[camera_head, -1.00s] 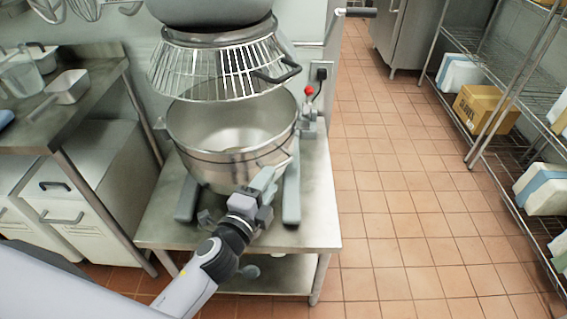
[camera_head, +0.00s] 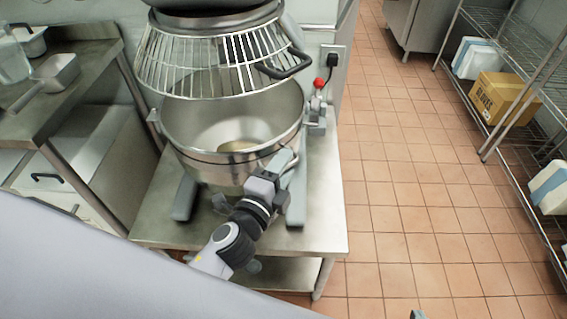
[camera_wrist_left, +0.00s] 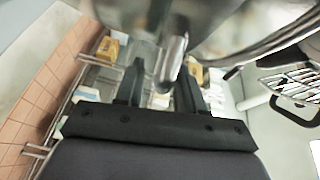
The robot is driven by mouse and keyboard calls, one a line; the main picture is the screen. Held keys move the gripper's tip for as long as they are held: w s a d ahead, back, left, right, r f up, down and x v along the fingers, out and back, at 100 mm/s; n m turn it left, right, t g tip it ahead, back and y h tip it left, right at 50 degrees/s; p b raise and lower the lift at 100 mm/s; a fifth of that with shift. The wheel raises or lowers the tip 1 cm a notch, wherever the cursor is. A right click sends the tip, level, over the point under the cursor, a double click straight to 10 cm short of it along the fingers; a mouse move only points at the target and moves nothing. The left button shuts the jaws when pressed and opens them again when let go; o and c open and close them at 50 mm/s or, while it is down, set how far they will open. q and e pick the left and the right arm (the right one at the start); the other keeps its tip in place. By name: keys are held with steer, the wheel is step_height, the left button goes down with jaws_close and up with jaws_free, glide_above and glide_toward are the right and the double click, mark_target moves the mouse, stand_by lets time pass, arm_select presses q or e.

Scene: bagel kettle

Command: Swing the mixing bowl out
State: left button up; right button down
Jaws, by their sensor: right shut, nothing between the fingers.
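The steel mixing bowl (camera_head: 200,160) sits upright in the mixer below its wire guard (camera_head: 205,65), and its inside is visible. My left gripper (camera_head: 284,165) is at the bowl's front right side, by the side handle (camera_head: 287,157). In the left wrist view the fingers (camera_wrist_left: 162,88) are apart. A rounded metal handle (camera_wrist_left: 173,58) shows between them, closer to the right finger; contact is unclear. The bowl's wall (camera_wrist_left: 250,25) fills the top of that view. A small grey tip of my right gripper (camera_head: 417,314) shows at the bottom edge, away from the bowl; it is shut and empty.
The mixer stands on a low steel table (camera_head: 325,225). A red-knobbed lever (camera_head: 319,84) is right of the bowl. A steel counter (camera_head: 85,70) is at the left. Wire shelves with a cardboard box (camera_head: 500,97) stand at the right. The tiled floor (camera_head: 410,190) between is clear.

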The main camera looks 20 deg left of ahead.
arm_select(q)
steer(key=shift+c, duration=0.3)
jaws_close()
steer(key=shift+s, duration=0.15)
